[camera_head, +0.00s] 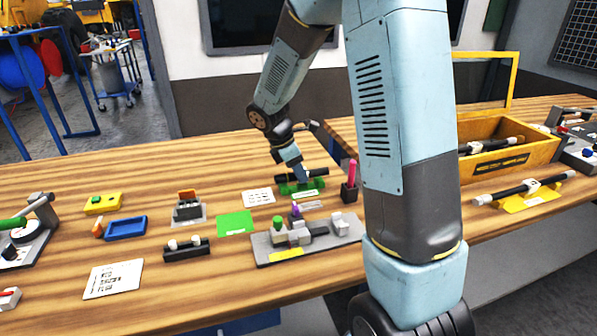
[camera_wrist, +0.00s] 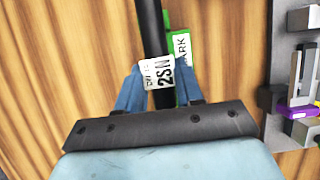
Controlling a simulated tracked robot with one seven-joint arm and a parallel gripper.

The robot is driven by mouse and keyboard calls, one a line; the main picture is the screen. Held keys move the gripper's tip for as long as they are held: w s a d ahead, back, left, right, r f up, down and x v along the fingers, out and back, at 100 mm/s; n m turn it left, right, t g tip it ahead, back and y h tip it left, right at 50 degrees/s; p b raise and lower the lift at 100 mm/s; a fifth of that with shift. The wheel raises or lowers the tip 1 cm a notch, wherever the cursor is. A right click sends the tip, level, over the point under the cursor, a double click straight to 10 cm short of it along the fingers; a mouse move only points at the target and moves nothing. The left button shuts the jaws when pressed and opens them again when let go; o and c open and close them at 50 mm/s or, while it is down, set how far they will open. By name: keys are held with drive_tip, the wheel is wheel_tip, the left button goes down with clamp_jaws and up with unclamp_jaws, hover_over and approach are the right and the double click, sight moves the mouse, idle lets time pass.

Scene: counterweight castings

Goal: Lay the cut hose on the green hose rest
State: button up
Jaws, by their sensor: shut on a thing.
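The cut hose is a short black hose (camera_head: 317,173) with a white tag; the wrist view shows the tag reading "2SN" and the hose (camera_wrist: 152,30) running upward from between the fingers. My gripper (camera_head: 298,177) is shut on the hose near its tag, and it also shows in the wrist view (camera_wrist: 158,82). The green hose rest (camera_head: 303,187) is directly under and behind the hose in the head view. In the wrist view the rest (camera_wrist: 171,20) shows partly behind and right of the hose, with a "PARK" label. I cannot tell whether the hose touches it.
A grey fixture plate (camera_head: 340,232) with blocks lies in front of the rest. A black holder (camera_head: 349,192) with a pink stick stands to its right. A green mat (camera_head: 235,223) and a white card (camera_head: 258,198) lie left. A yellow crate (camera_head: 520,145) stands far right.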

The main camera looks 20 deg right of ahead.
drive_tip(key=shift+f, duration=0.6)
idle(0.4)
drive_tip(key=o, duration=1.1)
drive_tip(key=shift+r, duration=3.5)
